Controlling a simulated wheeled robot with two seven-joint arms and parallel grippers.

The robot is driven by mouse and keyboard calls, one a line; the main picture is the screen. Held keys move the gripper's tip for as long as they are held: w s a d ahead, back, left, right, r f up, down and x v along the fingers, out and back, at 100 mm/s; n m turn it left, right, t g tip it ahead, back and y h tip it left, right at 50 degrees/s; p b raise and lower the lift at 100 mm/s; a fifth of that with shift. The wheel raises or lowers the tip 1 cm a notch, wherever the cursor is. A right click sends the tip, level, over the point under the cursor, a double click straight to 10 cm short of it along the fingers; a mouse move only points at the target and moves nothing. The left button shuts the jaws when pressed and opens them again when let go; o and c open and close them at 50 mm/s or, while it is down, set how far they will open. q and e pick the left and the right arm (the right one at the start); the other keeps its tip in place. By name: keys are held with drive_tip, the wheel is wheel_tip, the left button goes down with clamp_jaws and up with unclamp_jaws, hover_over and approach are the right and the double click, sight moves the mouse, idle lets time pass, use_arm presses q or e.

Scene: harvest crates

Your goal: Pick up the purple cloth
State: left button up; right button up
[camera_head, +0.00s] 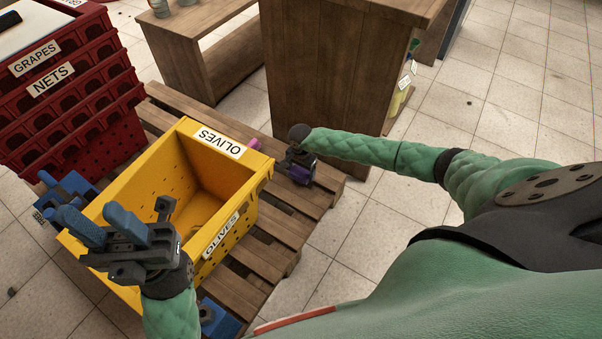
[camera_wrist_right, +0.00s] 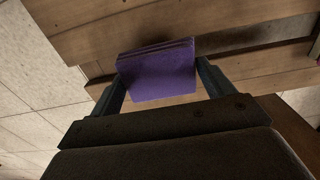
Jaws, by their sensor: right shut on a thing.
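The purple cloth (camera_wrist_right: 160,72) is folded into a flat stack and sits between the two fingers of my right gripper (camera_wrist_right: 162,82) in the right wrist view. In the head view my right gripper (camera_head: 300,168) is shut on the cloth (camera_head: 299,174), over the pallet to the right of the yellow crate. My arm and gripper hide part of the cloth there. Whether the cloth touches the pallet boards, I cannot tell. My left gripper (camera_head: 103,224) has its blue fingers apart and empty, over the near left part of the yellow crate.
The yellow crate (camera_head: 248,186) labelled OLIVES stands on a wooden pallet (camera_head: 262,262). Stacked red crates (camera_head: 92,107) stand at the left. A wooden cabinet (camera_head: 318,70) stands just behind my right gripper. Tiled floor is free at the right.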

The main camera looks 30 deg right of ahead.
drive_tip(key=s+d+r+p, duration=0.1)
drive_tip(key=s+d+r, duration=0.2)
drive_tip(key=d+r, duration=0.5)
drive_tip(key=d, duration=0.3)
drive_tip(key=shift+s+r+p, duration=0.15)
drive_tip(key=shift+s+p, duration=0.15)
drive_tip(key=shift+s, duration=0.05)
